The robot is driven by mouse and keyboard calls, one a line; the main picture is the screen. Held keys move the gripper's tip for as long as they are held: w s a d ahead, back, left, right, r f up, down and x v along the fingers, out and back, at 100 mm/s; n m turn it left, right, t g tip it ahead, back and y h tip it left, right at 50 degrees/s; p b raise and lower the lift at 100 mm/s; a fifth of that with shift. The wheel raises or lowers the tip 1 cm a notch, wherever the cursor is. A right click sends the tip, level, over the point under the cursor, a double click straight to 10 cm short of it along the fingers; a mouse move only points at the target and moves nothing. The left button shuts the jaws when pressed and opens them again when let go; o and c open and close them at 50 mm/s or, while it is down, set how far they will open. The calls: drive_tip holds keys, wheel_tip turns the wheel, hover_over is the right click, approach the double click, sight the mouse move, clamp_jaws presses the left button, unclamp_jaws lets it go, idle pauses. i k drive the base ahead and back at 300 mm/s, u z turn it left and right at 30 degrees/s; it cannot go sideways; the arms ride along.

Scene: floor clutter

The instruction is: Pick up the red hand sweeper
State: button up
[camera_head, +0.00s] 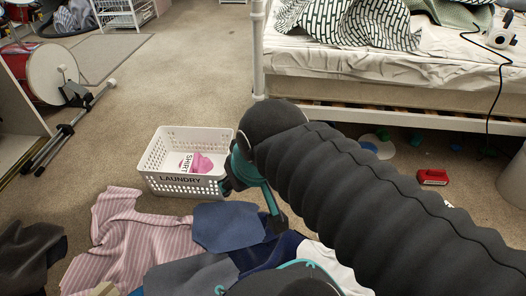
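A small red object with a pale label (433,177), which looks like the red hand sweeper, lies on the carpet at the right, just in front of the bed's edge. My black-sleeved arm crosses the picture between it and the laundry basket. My gripper (277,222) seems to be the dark end of the teal part, left of the arm and over the clothes, well left of the red object. Its fingers cannot be made out, so I cannot tell whether it is open or shut.
A white laundry basket (165,184) with a pink shirt tag stands left of my arm. Clothes, including a pink striped shirt (120,240), cover the floor in front. A bed (340,95) stands behind, with a cable hanging at its right.

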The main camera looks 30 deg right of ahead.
sight(429, 176)
drive_tip(key=u, duration=0.45)
drive_tip(key=i, duration=0.35)
drive_tip(key=z, duration=3.15)
